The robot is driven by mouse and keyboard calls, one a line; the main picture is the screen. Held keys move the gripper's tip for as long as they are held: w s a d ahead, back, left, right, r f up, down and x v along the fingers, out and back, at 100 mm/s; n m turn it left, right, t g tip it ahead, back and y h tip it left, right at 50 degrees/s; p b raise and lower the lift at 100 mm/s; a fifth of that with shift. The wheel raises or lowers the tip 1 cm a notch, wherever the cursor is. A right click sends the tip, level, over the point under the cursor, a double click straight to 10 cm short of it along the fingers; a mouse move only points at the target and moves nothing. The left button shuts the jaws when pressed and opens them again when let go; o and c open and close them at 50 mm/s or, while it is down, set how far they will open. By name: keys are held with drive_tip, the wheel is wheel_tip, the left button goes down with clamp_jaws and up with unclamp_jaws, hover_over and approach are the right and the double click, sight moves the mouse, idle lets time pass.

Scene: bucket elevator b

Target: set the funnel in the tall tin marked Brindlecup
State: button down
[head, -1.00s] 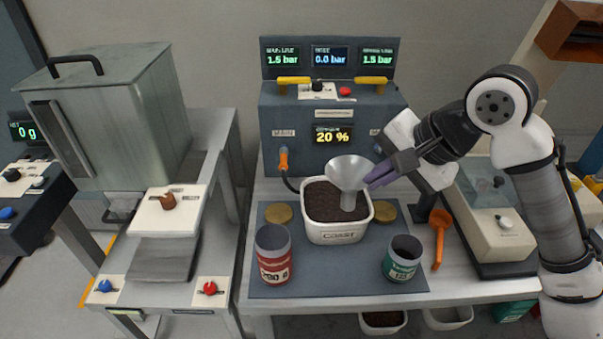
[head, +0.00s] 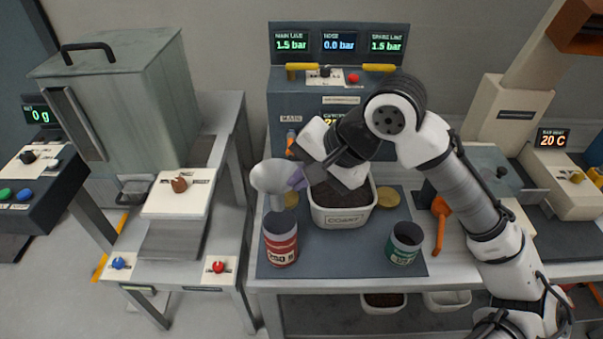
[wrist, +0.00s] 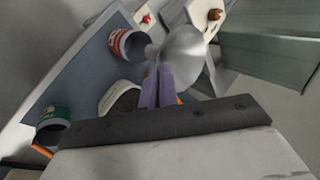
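The grey metal funnel (head: 269,177) is held upright in my gripper (head: 297,179), whose purple fingers are shut on its right side. Its cone also shows in the wrist view (wrist: 184,50), just beyond the fingertips (wrist: 157,80). The red tin (head: 281,247) stands open on the mat's left side; its lettering is too small to read. The spout's lower end appears at about its rim in the head view; I cannot tell whether it is inside, above or behind. A shorter green tin (head: 404,247) stands open on the right; its label is also unreadable.
The white tub marked COAST (head: 342,217), with dark contents, stands behind and between the tins, under my wrist. An orange scoop (head: 440,222) lies right of the mat (head: 340,262). A pressure console (head: 340,88) stands behind. The mat's front middle is clear.

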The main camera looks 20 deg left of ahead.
wheel_tip(320, 180, down, 11)
drive_tip(key=b, duration=0.7)
idle(0.4)
drive_tip(key=shift+f, duration=0.1)
drive_tip(key=c, duration=1.6)
unclamp_jaws()
wheel_tip(320, 180, up, 8)
drive_tip(key=p, duration=0.8)
